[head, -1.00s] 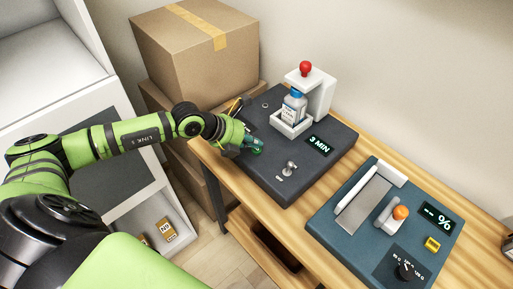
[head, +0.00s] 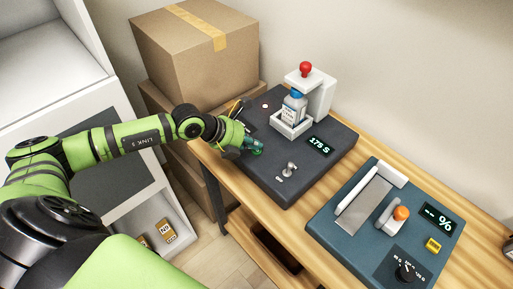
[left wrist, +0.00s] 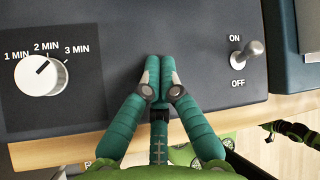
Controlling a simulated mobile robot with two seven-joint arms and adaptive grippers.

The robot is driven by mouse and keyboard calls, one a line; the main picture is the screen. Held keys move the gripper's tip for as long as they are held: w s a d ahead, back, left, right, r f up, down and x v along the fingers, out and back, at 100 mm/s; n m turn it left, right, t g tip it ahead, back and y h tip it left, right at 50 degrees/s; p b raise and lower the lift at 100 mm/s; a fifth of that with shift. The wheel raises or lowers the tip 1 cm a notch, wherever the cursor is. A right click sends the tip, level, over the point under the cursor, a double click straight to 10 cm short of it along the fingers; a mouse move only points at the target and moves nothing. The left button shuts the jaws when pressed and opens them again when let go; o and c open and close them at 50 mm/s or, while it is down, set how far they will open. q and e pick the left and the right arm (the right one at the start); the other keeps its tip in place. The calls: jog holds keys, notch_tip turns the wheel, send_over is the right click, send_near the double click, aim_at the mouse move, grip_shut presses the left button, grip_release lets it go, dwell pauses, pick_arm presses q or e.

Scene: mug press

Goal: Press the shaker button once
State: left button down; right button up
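The shaker (head: 250,150) is a dark grey machine on the wooden table. Its white stand (head: 322,90) has a red knob (head: 305,69) on top. A bottle with a blue cap (head: 294,108) stands in its white holder. The ON/OFF toggle (head: 290,167) also shows in the left wrist view (left wrist: 254,50), right of my fingers. A white time dial (left wrist: 40,75) is left of them. My left gripper (head: 254,147) is at the shaker's left front, fingertips together and empty (left wrist: 157,75).
Cardboard boxes (head: 190,45) are stacked behind my left arm. A white shelf unit (head: 40,60) is at the left.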

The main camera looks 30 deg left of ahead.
pick_arm(q)
jog(key=shift+r+p, duration=0.45)
jog(key=shift+r, duration=0.25)
jog(key=shift+r+p, duration=1.9)
jog(key=shift+r, duration=0.65)
